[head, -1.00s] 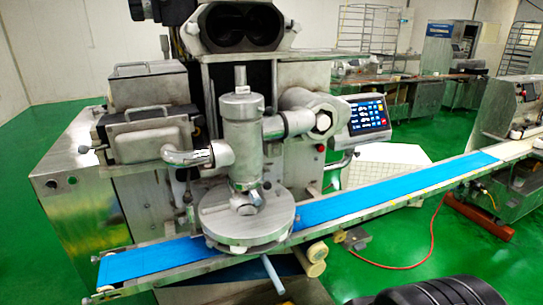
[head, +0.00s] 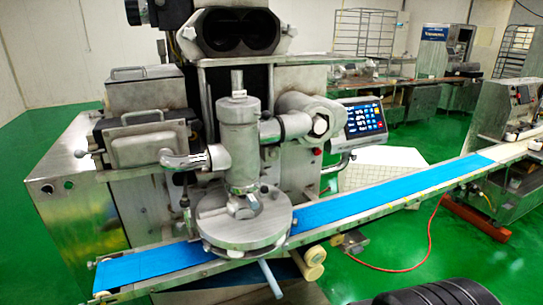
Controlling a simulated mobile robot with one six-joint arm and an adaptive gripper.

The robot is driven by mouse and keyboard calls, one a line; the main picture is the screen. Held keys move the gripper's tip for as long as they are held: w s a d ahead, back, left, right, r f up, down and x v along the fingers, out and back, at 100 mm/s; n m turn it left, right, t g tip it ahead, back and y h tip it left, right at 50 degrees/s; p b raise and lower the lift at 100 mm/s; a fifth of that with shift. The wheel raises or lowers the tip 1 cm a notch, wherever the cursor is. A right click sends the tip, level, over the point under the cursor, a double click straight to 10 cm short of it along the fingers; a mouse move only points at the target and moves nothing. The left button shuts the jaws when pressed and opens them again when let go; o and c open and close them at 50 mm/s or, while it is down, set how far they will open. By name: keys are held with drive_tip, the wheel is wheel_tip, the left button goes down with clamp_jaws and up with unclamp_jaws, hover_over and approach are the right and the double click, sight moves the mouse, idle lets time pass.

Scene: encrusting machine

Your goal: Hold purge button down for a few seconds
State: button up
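The encrusting machine's touch panel (head: 365,119) stands at the right of the machine in the head view. It has a dark screen with several small blue and white keys and a red or orange one at its right side. The key labels are too small to read, so I cannot tell which is the purge button. A small red button (head: 317,151) sits on the machine body left of the panel. My gripper is not in view. A black ribbed rounded part at the bottom right edge seems to be part of my own body.
A blue conveyor belt (head: 390,192) runs from lower left to upper right in front of the machine. A round steel disc (head: 243,225) and vertical cylinder (head: 238,150) stand over it. A red hose (head: 430,240) lies on the open green floor (head: 385,238) at right.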

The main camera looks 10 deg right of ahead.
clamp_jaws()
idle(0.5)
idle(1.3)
